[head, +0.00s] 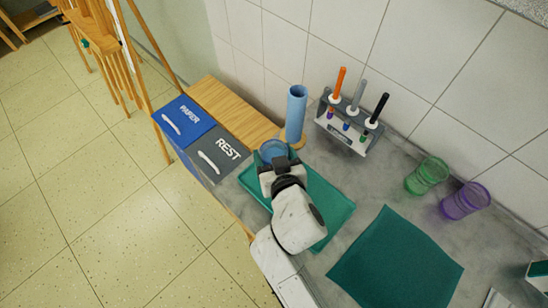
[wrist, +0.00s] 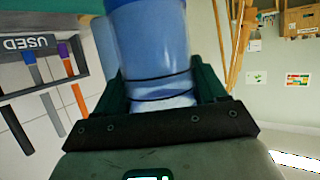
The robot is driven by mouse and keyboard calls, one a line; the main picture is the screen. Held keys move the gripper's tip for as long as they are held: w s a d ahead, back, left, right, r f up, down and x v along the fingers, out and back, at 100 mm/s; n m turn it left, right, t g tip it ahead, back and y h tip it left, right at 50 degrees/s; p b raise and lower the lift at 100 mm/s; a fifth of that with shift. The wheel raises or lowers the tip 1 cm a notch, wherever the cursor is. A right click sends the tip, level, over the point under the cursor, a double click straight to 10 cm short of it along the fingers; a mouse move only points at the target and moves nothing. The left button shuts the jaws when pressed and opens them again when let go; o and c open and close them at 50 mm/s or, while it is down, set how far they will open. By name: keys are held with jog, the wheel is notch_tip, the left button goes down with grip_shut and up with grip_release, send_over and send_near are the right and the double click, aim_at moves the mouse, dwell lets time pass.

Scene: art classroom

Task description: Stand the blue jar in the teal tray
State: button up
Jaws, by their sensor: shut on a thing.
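The blue jar (head: 272,149) is see-through and sits between the fingers of my gripper (head: 270,164). In the wrist view the jar (wrist: 155,50) fills the space between the two dark green fingers of my gripper (wrist: 160,92), which is shut on it. The teal tray (head: 338,212) lies on the grey counter under my arm. The jar appears over the tray's far left end. My gripper and arm hide the jar's lower part and the tray's middle, so I cannot tell whether the jar touches the tray.
A blue cylinder (head: 296,112) stands close behind the jar. A marker rack (head: 345,130) is by the wall. Green (head: 427,176) and purple (head: 465,201) jars stand right. A dark teal mat (head: 395,268) lies in front. PAPER (head: 182,122) and REST (head: 216,155) bins stand left.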

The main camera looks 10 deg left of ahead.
jog(key=shift+f, duration=0.9)
jog(key=shift+f, duration=0.15)
jog(key=o, duration=1)
jog(key=shift+r, duration=0.25)
jog(key=b+v, duration=0.1)
jog(key=v, duration=1.1)
jog(key=shift+f, duration=0.1)
